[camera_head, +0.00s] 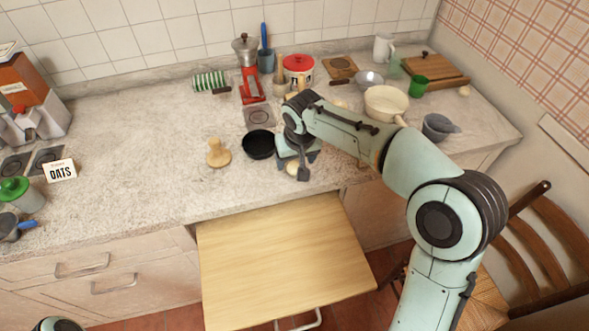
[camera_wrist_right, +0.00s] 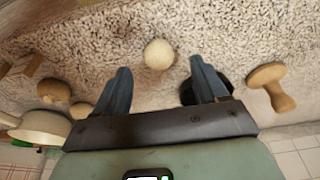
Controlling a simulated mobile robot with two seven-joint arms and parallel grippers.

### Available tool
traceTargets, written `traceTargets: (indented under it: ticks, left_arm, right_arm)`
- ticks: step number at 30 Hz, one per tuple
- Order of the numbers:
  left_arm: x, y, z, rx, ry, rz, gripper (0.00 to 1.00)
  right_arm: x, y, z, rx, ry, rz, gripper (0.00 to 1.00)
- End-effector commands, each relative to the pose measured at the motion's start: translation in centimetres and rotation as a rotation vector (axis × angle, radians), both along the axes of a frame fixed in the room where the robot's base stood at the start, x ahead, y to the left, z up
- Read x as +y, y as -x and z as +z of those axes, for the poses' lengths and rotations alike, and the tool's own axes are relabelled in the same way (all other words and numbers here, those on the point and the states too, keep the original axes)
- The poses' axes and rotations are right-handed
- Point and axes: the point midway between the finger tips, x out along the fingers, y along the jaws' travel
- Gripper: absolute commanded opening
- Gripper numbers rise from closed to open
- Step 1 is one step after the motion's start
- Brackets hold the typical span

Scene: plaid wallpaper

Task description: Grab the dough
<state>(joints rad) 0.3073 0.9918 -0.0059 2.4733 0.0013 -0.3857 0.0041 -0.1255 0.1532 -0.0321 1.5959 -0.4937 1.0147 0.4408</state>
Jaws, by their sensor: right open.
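A pale round ball of dough (camera_wrist_right: 158,54) lies on the speckled counter, ahead of and between the two fingers of my right gripper (camera_wrist_right: 160,88) in the right wrist view. The fingers are apart with nothing between them. My left gripper is out of view; only a bit of my left arm shows at the bottom left.
A black bowl (camera_head: 260,144) and a wooden press (camera_head: 218,153) stand just left of my right gripper. A cream pan (camera_head: 385,102) and grey pot (camera_head: 438,127) are to the right. A wooden board (camera_head: 280,255) juts out below the counter. The counter's left middle is clear.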

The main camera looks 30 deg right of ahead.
Motion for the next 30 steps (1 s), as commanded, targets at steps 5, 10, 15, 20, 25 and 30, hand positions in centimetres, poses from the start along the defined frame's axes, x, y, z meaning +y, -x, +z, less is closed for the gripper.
traceTargets:
  ticks: [5, 10, 15, 20, 25, 30]
  left_arm:
    - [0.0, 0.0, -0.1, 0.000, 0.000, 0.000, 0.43]
    - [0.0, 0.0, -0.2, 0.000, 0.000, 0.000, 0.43]
    - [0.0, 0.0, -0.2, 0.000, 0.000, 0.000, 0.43]
    - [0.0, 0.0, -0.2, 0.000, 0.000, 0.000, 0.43]
    - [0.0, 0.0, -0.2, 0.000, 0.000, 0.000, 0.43]
    - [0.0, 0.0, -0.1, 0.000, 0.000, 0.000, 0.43]
  right_arm:
    - [-0.3, -0.8, -2.6, 0.003, 0.000, 0.001, 0.72]
    - [-0.4, -1.0, -3.2, 0.000, 0.000, 0.000, 0.72]
    - [-0.4, -1.0, -3.2, 0.000, 0.000, 0.000, 0.69]
    - [-0.4, -1.0, -3.2, 0.000, 0.000, 0.000, 0.17]
    - [-0.4, -1.0, -3.2, 0.000, 0.000, 0.000, 0.14]
    - [-0.4, -1.0, -3.1, 0.000, 0.000, 0.000, 0.14]
